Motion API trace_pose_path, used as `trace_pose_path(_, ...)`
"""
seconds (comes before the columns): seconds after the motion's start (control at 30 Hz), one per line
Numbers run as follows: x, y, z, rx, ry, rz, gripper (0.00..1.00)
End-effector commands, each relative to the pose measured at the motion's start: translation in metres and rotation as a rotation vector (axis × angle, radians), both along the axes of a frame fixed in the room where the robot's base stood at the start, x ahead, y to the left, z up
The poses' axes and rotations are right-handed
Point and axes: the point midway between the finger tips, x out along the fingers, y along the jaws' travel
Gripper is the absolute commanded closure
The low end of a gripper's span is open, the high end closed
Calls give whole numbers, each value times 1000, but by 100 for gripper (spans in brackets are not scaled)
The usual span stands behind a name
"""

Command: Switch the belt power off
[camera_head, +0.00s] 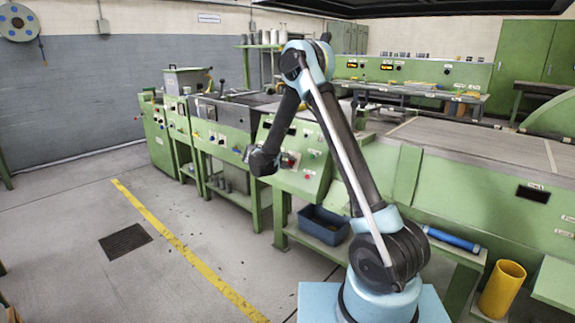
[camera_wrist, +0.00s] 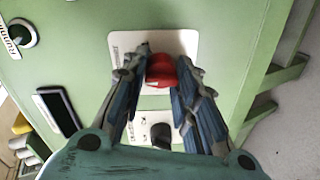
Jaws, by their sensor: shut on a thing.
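A red knob (camera_wrist: 160,72) stands on a white plate (camera_wrist: 184,44) fixed to a green panel (camera_wrist: 235,50) in the wrist view. My gripper (camera_wrist: 163,62) has one finger on each side of the knob and is shut on it. The plate's label is partly covered and too small to read. In the head view my gripper (camera_head: 264,160) reaches the sloped green control panel (camera_head: 313,157). The knob between its fingers cannot be made out there.
A black knob (camera_wrist: 161,134) on another white plate sits close to my fingers. A dark rectangular window (camera_wrist: 56,112) and a round button (camera_wrist: 22,33) labelled "RUNNING" are to the left. A blue bin (camera_head: 323,225) stands below the panel. The floor at left is open.

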Motion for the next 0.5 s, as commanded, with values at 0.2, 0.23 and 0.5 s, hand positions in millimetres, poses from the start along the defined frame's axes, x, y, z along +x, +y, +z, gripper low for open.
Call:
trace_pose_path(0.2, 1, 4, 0, -34, 26, 26, 97)
trace_pose_path(0.23, 1, 4, 0, -36, 29, 28, 97)
trace_pose_path(0.5, 1, 4, 0, -42, 34, 31, 97)
